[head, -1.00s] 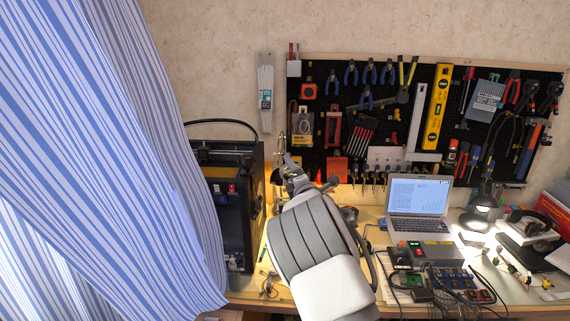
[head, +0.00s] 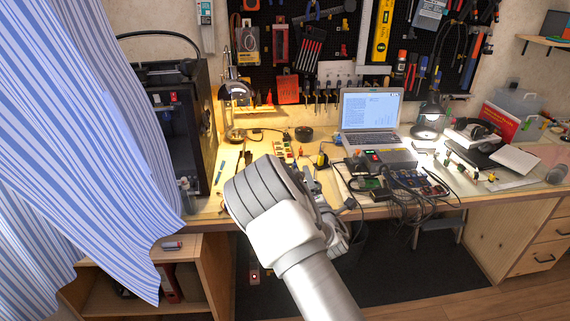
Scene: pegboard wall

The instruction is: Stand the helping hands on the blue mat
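A small dark jointed stand with bright clip-like ends, which looks like the helping hands (head: 468,167), is on the right part of the desk, beside the headphones and a white sheet. It is too small to make out its pose fully. I cannot pick out a blue mat; my arm and the electronics cover part of the desk. My arm rises from the bottom middle, over the desk's front edge. My gripper (head: 333,222) is mostly hidden behind my own arm links, apart from the helping hands, and its fingers cannot be made out.
A desk lamp (head: 235,92) stands at the left and a black lamp (head: 430,118) at the right. The laptop (head: 371,118) is at the back. Cabled electronics (head: 400,178) crowd the front middle. A striped curtain (head: 85,140) hangs at left, by a 3D printer (head: 178,130).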

